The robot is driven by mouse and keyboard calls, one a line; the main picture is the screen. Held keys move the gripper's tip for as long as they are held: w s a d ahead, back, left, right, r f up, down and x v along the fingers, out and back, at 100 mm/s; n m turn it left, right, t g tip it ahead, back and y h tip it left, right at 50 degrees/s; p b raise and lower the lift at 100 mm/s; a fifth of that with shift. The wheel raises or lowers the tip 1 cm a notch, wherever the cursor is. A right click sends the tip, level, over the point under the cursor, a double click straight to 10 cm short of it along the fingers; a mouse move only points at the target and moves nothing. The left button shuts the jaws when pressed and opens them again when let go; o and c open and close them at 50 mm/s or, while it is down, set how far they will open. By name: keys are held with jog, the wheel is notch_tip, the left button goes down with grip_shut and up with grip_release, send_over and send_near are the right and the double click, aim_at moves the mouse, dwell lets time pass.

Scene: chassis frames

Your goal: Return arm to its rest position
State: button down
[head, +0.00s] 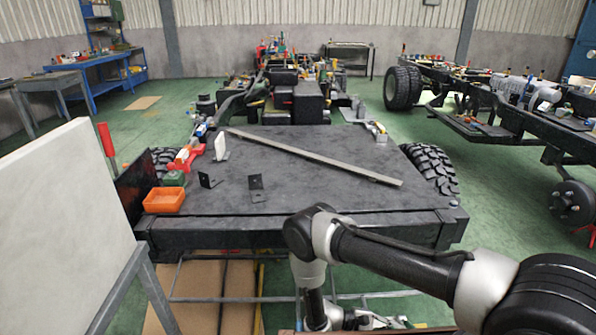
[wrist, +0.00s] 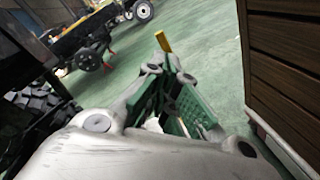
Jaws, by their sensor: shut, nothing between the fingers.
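My gripper (wrist: 168,66) shows in the wrist view, with its grey links and green finger pads drawn together. I see nothing held between the fingers. It points over open green floor, beside a brown slatted cabinet (wrist: 284,75) on the right. In the head view my arm (head: 395,262) reaches in from the lower right, bends at a joint in front of the black chassis deck (head: 330,205), then drops down out of the frame.
The deck carries an orange bin (head: 164,200), small black brackets (head: 256,187) and a long grey bar (head: 310,158). A pale panel (head: 65,220) stands close on the left. Another chassis (head: 490,115) stands at the right. Green floor lies between the two chassis.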

jog(key=w+a+r+m+g+y, duration=0.15)
jog(key=r+y, duration=0.35)
jog(key=r, duration=1.2)
jog(key=w+a+r+m+g+y, duration=0.15)
jog(key=r+y, duration=0.35)
jog(key=r, duration=1.1)
jog(key=s+d+r+m+t+y, duration=0.1)
jog(key=s+d+r+t+y, duration=0.1)
jog(key=r, duration=0.7)
jog(key=s+d+r+m+t+y, duration=0.2)
jog(key=s+d+r+t, duration=0.2)
jog(key=s+r, duration=0.3)
jog(key=s+d+r+m+t+y, duration=0.1)
jog(key=s+r, duration=0.4)
jog(key=r, duration=0.7)
jog(key=d+t+y, duration=0.1)
jog(key=d+t, duration=0.1)
jog(key=shift+s+r+m+t+y, duration=0.2)
jog(key=shift+s+m+t+y, duration=0.1)
jog(key=shift+t, duration=0.1)
